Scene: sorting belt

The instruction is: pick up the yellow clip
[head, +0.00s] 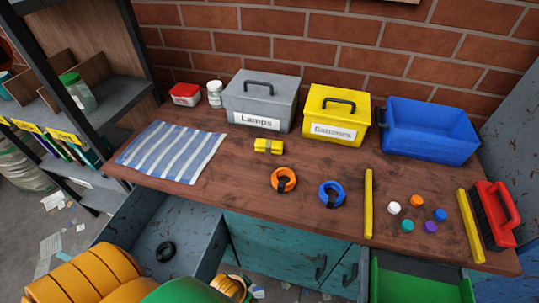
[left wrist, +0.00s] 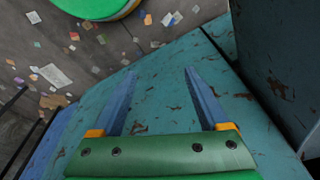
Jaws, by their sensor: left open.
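The yellow clip (head: 268,146) is a small yellow block with a dark mark in its middle. It lies on the wooden bench top (head: 225,190), in front of the grey box, in the head view. My left gripper (left wrist: 159,76) is open and empty in the left wrist view, its two blue fingers apart before a worn teal panel. In the head view only orange and green parts of my arm show low at the left, below the bench top and well away from the clip; the fingers are not visible there. My right gripper is not in view.
A grey box (head: 262,100), yellow box (head: 334,115) and blue bin (head: 430,130) line the back. A striped cloth (head: 172,152) lies left; orange (head: 284,179) and blue (head: 332,193) rings lie in front. An open drawer (head: 160,228) juts out near my arm.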

